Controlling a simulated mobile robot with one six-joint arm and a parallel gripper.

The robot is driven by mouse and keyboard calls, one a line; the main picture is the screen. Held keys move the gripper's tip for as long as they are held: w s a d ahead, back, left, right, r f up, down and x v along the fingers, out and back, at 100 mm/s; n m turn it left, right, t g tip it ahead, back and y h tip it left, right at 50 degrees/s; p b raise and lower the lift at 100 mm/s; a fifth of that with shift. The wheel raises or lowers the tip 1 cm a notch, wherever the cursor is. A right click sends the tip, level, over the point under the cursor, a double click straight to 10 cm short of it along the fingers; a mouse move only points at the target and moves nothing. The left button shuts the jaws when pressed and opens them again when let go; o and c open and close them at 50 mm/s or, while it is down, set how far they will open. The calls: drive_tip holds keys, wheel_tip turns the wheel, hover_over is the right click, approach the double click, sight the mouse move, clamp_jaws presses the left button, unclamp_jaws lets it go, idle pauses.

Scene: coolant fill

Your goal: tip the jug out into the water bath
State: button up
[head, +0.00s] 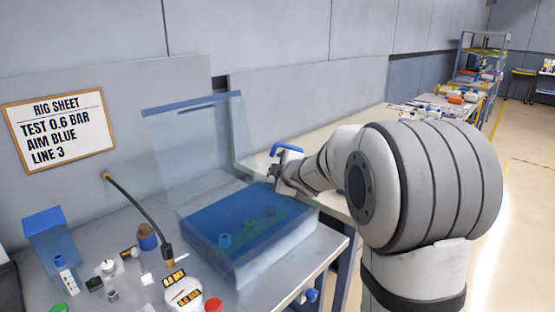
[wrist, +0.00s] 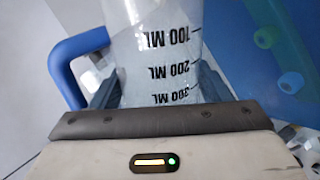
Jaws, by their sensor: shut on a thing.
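The jug (wrist: 152,45) is clear, with black mL marks that read upside down in the wrist view and a blue handle (wrist: 70,68). My gripper (wrist: 158,88) is shut around its body. In the head view the blue handle (head: 287,149) shows uppermost, so the jug looks tilted; most of its body is hidden by my gripper (head: 281,177). The jug is above the back right edge of the water bath (head: 262,263), a clear tank of blue liquid. The bath also shows at right in the wrist view (wrist: 285,35). I cannot tell how much the jug holds.
The bath's clear lid (head: 195,130) stands raised behind it. Several small blue and green fittings show in the bath. A hose (head: 138,205), a gauge (head: 183,293), a blue container (head: 48,235) and small parts crowd the bench left of it. A rig sheet (head: 58,130) hangs on the wall.

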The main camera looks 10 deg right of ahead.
drive_tip(key=f+m+y+p, duration=0.1)
drive_tip(key=m, duration=0.1)
drive_tip(key=m+y+p, duration=0.1)
drive_tip(key=m+p, duration=0.1)
drive_tip(key=shift+f+t+y, duration=0.3)
drive_tip(key=shift+f+t, duration=0.1)
drive_tip(key=m, duration=0.1)
drive_tip(key=f+m+t+y+p, duration=0.1)
drive_tip(key=m, duration=0.1)
drive_tip(key=shift+d+f+y, duration=0.1)
drive_tip(key=shift+f+y, duration=0.15)
drive_tip(key=shift+y, duration=0.05)
drive_tip(key=shift+f+m+t+y, duration=0.3)
drive_tip(key=shift+m+t+y, duration=0.15)
drive_tip(key=shift+m, duration=0.75)
drive_tip(key=shift+s+f, duration=0.1)
